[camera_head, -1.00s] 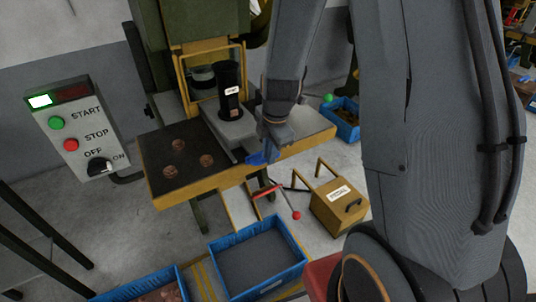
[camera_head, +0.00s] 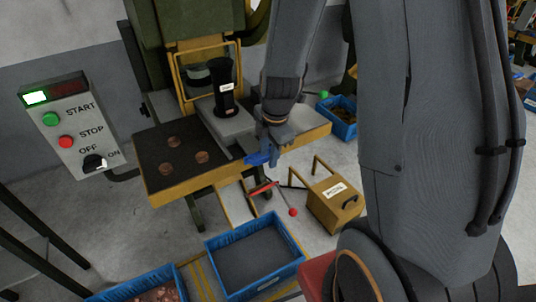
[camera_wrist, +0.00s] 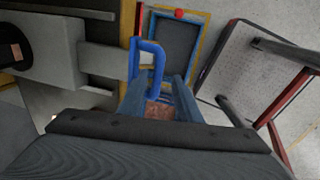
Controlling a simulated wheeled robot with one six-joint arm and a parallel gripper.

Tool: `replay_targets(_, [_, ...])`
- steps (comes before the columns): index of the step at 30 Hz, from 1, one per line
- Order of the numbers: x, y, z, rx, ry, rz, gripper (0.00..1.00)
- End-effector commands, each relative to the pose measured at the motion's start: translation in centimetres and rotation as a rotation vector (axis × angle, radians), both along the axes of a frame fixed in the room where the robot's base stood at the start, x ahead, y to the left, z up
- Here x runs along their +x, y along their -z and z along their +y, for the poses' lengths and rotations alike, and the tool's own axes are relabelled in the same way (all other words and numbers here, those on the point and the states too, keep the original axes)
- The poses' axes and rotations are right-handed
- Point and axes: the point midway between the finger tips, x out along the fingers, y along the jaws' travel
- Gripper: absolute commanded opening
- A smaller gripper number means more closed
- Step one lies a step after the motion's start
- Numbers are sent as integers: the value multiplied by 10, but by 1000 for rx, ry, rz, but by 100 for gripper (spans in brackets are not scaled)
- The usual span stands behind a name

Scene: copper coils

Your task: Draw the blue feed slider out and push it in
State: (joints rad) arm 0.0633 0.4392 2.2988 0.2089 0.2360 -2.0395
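The blue feed slider handle (camera_head: 262,158) shows at the front edge of the press table, right of the dark plate. In the wrist view the blue handle (camera_wrist: 150,58) is a bent loop reaching up between my two fingers. My gripper (camera_head: 268,142) is directly over the handle in the head view. In the wrist view my gripper (camera_wrist: 158,88) has its fingers apart, one on either side of the handle's lower part, with a visible gap on the right. The slider's grey body (camera_head: 229,122) lies behind, partly hidden by my wrist.
A black cylinder (camera_head: 223,88) stands on the slider body. Several copper coils (camera_head: 202,157) lie on the dark plate. A blue bin (camera_head: 297,259) and a yellow pedal box (camera_head: 334,205) are on the floor below. A switch panel (camera_head: 70,128) is at left.

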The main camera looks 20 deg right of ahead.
Motion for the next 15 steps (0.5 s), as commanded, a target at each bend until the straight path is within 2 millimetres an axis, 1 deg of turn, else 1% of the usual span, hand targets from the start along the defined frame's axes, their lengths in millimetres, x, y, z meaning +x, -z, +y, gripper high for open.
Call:
replay_targets(12, [-9, -55, -1, 0, -3, -3, 31])
replay_targets(15, [-11, -65, -1, 0, -4, -2, 31])
